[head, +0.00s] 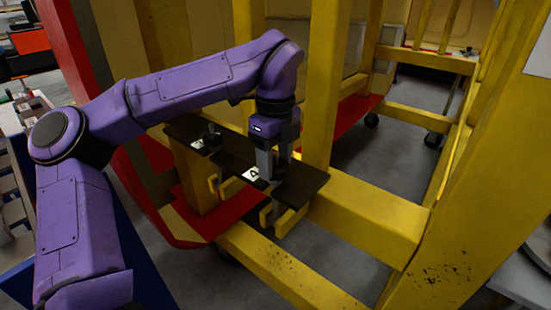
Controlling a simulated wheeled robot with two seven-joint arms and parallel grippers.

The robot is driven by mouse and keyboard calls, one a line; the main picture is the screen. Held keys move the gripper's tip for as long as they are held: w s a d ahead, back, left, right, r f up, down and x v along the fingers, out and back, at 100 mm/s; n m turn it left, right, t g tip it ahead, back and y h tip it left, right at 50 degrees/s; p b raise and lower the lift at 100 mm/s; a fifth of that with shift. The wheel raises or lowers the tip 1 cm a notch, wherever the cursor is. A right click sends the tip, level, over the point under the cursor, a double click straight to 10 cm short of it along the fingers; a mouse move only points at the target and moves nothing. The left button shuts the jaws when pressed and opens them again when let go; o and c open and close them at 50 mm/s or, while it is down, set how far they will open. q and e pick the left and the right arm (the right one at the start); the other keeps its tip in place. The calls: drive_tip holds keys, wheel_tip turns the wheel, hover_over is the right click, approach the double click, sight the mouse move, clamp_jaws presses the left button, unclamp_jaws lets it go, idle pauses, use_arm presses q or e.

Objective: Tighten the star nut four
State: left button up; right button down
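My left gripper (274,166) points down over a dark plate (304,188) on the yellow frame. Its two grey fingers reach close to the plate, just right of a white label with a "4" (253,174). A dark shape, likely star nut four (278,175), shows low between the fingers and is mostly hidden by them. I cannot tell if the fingers press on it. Another dark star nut (212,136) stands upright farther left, beside its own white label (197,144). My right gripper is not in view.
Yellow posts and beams (370,215) stand close right of and behind the gripper. A red panel edge (185,235) lies below and left. Grey floor (395,155) shows beyond the frame, with black casters (433,139). A cluttered bench (22,115) is at the far left.

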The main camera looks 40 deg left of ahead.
use_arm(q)
drive_tip(key=shift+r, duration=0.1)
drive_tip(key=m+p, duration=0.1)
drive_tip(key=m, duration=0.2)
drive_tip(key=shift+r+m, duration=0.1)
drive_tip(key=shift+m, duration=0.3)
drive_tip(key=m+p, duration=0.2)
drive_tip(key=m, duration=0.1)
drive_tip(key=shift+m, duration=0.4)
drive_tip(key=m+p, duration=0.2)
drive_tip(key=m, duration=0.1)
drive_tip(key=shift+r+m, duration=0.15)
drive_tip(key=shift+m, duration=0.15)
drive_tip(key=m+p, duration=0.3)
drive_tip(key=shift+m, duration=0.3)
drive_tip(key=m+p, duration=1.3)
drive_tip(key=p, duration=0.2)
drive_tip(key=shift+w+r+m+p, duration=0.1)
drive_tip(key=shift+m+p, duration=0.2)
drive_tip(key=shift+p, duration=0.05)
drive_tip(key=shift+m+p, duration=0.75)
drive_tip(key=shift+m, duration=0.45)
drive_tip(key=shift+f+m, duration=0.3)
drive_tip(key=shift+m, duration=1.1)
